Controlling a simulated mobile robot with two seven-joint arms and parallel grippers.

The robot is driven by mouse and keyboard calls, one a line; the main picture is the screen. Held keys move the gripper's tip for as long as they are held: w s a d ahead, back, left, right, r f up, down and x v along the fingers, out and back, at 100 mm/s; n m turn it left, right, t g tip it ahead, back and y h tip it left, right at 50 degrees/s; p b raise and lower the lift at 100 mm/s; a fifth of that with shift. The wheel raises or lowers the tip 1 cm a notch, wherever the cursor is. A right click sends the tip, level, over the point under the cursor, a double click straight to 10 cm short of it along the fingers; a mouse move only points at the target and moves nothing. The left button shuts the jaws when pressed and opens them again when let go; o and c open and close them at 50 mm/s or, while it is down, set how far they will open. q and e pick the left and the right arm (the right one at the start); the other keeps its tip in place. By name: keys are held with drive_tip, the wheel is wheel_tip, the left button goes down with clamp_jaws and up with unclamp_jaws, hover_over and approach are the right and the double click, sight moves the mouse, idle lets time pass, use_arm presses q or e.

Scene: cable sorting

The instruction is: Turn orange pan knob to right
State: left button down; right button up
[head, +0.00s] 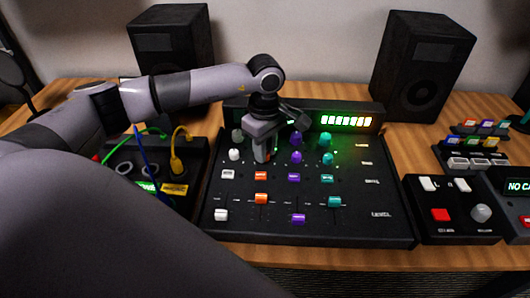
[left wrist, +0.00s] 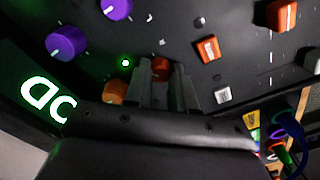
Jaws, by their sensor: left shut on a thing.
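The mixer (head: 345,205) stands in the middle of the desk, with columns of coloured knobs, buttons and faders. In the left wrist view, the lower of two orange knobs, the orange pan knob (left wrist: 160,68), sits between my fingertips. My left gripper (head: 263,153) points down at the orange column and is shut on this knob; it also shows in the left wrist view (left wrist: 164,82). The fingers cover part of the knob, and its pointer mark cannot be read. The upper orange knob (left wrist: 115,92) is beside the fingers, partly hidden. My right gripper is out of view.
Purple knobs (head: 296,157) and teal knobs (head: 326,140) stand to the right of the gripper, a white knob (head: 234,155) to its left. Below are an orange button (head: 261,175) and an orange fader (head: 261,198). Black speakers (head: 424,65) stand behind.

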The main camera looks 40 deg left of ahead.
use_arm(q)
drive_tip(key=m+b, duration=0.1)
drive_tip(key=m, duration=0.2)
drive_tip(key=shift+f, duration=0.1)
drive_tip(key=m+b, duration=0.1)
drive_tip(key=m, duration=0.1)
drive_tip(key=shift+m, duration=0.3)
drive_tip(key=shift+m+b, duration=0.95)
drive_tip(key=shift+m, duration=1.25)
drive_tip(key=c, duration=0.9)
unclamp_jaws()
drive_tip(key=shift+c, duration=0.2)
drive_tip(key=shift+r, duration=3.7)
drive_tip(key=shift+r+p, duration=0.1)
drive_tip(key=shift+p, duration=0.2)
